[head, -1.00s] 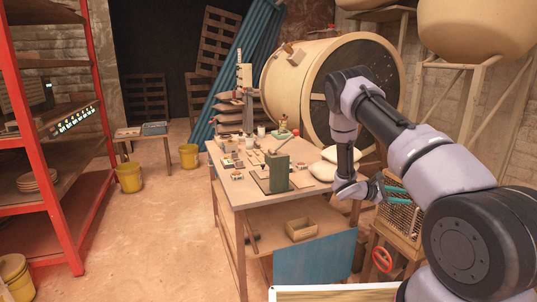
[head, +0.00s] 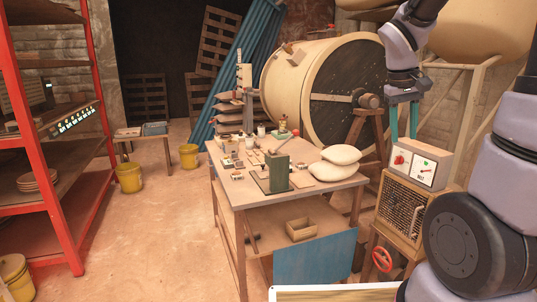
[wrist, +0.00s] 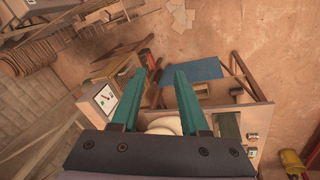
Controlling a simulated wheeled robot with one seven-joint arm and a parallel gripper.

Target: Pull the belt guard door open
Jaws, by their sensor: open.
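The belt guard door appears to be the wire-mesh panel (head: 400,212) on the front of the wooden cabinet at the right in the head view. It looks flush with the cabinet; a dark upright piece near its right edge may be a handle, but is too small to tell. My gripper (head: 404,122) points down with its teal fingers apart and empty, above the cabinet and just behind or over the control box (head: 418,163). In the wrist view my gripper (wrist: 160,74) is open, with the control box (wrist: 104,98) left of the fingers.
A red handwheel (head: 381,259) sits low on the cabinet. The workbench (head: 232,187) with tools and pale sacks (head: 335,163) stands to its left. A large drum (head: 300,80) is behind. A blue panel (head: 315,262) leans at the bench front.

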